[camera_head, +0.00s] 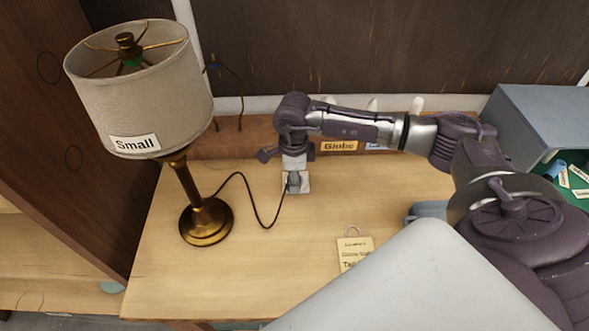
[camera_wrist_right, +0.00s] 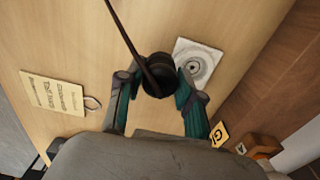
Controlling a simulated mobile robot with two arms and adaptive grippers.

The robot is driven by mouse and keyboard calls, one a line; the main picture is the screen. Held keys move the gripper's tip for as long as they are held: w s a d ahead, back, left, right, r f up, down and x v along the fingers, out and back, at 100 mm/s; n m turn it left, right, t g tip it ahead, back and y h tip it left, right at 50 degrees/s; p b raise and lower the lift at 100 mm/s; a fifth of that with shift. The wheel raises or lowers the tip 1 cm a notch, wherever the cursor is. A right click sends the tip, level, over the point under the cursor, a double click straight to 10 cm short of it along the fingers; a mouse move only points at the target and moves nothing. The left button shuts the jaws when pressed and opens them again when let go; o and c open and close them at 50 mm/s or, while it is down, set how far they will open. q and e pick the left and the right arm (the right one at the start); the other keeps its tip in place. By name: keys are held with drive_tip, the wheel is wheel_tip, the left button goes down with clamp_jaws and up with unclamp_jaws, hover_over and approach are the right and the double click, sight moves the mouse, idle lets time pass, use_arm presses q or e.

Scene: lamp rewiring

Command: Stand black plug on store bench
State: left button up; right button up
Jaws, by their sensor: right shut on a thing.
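The black plug (camera_wrist_right: 157,75) is between the fingers of my right gripper (camera_wrist_right: 158,88), which is shut on it. In the head view the right gripper (camera_head: 294,178) reaches down over the bench, and the plug is mostly hidden there. A dark cord (camera_head: 249,200) runs from the plug to the brass base of the lamp labelled "Small" (camera_head: 207,220). A white square plate with a round socket (camera_wrist_right: 196,65) lies on the wooden bench (camera_head: 215,280), right beside the plug. I cannot tell whether the plug touches the bench. My left gripper is not in view.
A paper tag (camera_head: 355,252) lies near the bench front; it also shows in the wrist view (camera_wrist_right: 53,92). A wooden rack with a "Globe" label (camera_head: 339,146) stands along the back. A grey bin (camera_head: 545,115) is at right. The front left bench is clear.

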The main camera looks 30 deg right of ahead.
drive_tip(key=shift+s+a+p, duration=0.2)
drive_tip(key=shift+s+a, duration=0.6)
drive_tip(key=shift+s, duration=0.15)
drive_tip(key=shift+s+a+p, duration=0.15)
drive_tip(key=shift+s+a, duration=0.6)
drive_tip(key=shift+s, duration=0.2)
drive_tip(key=shift+s+a, duration=0.85)
drive_tip(key=shift+s, duration=0.25)
drive_tip(key=shift+s+a, duration=0.85)
drive_tip(key=shift+s, duration=0.2)
drive_tip(key=shift+f+b, duration=2.35)
drive_tip(key=shift+f+b, duration=0.4)
drive_tip(key=shift+b, duration=0.05)
drive_tip(key=o, duration=1.2)
wheel_tip(320, 180, up, 12)
